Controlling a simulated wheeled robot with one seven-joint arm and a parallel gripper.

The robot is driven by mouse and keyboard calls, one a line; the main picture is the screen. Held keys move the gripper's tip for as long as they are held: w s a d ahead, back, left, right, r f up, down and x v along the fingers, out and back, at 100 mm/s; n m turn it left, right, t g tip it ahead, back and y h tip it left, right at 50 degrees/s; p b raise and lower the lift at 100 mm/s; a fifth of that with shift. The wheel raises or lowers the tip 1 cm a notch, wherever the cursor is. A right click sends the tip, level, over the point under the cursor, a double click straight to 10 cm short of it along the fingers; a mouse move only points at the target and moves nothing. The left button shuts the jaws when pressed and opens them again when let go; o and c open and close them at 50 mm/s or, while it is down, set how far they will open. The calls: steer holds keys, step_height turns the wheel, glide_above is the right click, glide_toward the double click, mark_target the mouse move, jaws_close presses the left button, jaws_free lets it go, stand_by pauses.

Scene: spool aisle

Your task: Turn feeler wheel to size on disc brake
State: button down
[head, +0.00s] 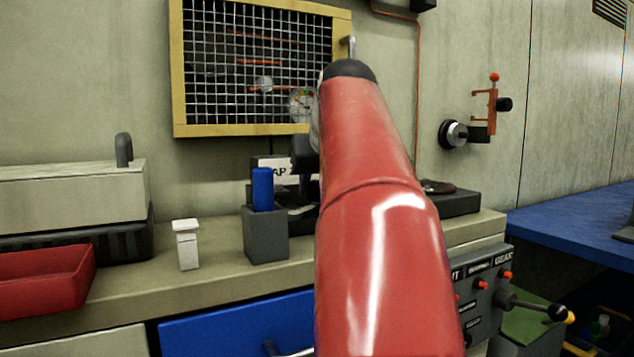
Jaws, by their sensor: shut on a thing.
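My red arm (375,220) rises through the middle of the head view and covers much of the bench behind it. My gripper's jaws do not show; they seem hidden behind the arm. A dark part shows at the arm's left edge, too covered to identify. A white card (272,168) with partly hidden black letters, "AP" readable, stands behind the blue block. A dark round disc (438,187) lies on a black base at the arm's right; whether it belongs to the disc brake I cannot tell. I cannot make out the feeler wheel for sure.
A yellow-framed mesh panel (180,75) hangs behind, with a round dial (302,104) at its lower right. On the bench (130,290) are a red tray (45,280), a white post (187,245) and a grey holder (266,236) with a blue block (262,188). A lever panel (480,300) is at right.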

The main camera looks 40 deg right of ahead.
steer(key=shift+r+m+g+h+p, duration=0.1)
steer(key=shift+m+g+h+p, duration=0.25)
steer(key=shift+m+h, duration=0.35)
steer(key=shift+m+g+h+p, duration=0.5)
steer(key=shift+m+g+h, duration=0.2)
steer(key=shift+m, duration=0.8)
steer(key=c, duration=1.1)
jaws_free()
steer(key=shift+o, duration=0.2)
steer(key=p+v, duration=0.1)
steer(key=v, duration=0.6)
steer(key=shift+s+a+r, duration=0.2)
